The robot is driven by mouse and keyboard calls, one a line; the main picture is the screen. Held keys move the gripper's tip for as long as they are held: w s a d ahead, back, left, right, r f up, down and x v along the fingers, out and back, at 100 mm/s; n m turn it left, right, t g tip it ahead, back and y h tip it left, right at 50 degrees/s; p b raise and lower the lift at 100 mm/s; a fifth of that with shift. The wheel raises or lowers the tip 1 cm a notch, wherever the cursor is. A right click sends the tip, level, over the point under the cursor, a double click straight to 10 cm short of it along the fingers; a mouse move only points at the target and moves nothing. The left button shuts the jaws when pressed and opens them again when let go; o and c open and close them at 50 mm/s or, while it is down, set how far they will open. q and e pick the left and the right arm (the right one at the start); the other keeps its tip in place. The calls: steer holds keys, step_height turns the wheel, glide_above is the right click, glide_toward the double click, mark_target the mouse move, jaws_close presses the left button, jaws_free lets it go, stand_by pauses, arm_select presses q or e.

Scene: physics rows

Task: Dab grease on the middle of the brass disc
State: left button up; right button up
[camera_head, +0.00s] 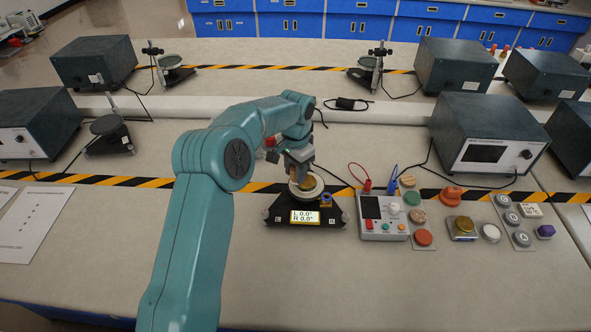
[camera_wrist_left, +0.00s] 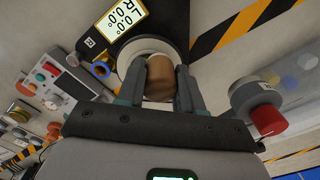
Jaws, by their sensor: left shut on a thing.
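My left gripper (camera_head: 300,178) reaches in over the levelling device (camera_head: 268,216), a black base with a lit readout of L 0.0° R 0.0°. In the left wrist view the fingers (camera_wrist_left: 161,88) are shut on a brown, copper-toned cylinder (camera_wrist_left: 160,78), just over the device's pale round plate (camera_wrist_left: 128,60). I cannot tell whether the cylinder touches the plate. A brass-coloured disc (camera_head: 464,226) sits on a small square holder at the right. A white round piece (camera_head: 490,233) stands beside it; I see no sure grease. My right gripper is out of view.
A control box (camera_head: 382,216) with a red and a blue lead stands right of the device. Coloured knobs (camera_head: 424,238) and grey round pieces (camera_head: 512,218) lie further right. A dark instrument (camera_head: 490,140) stands behind.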

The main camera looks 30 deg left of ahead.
arm_select(q)
steer(key=shift+f+b, duration=0.45)
steer(key=shift+f, duration=0.35)
steer(key=shift+r, duration=0.1)
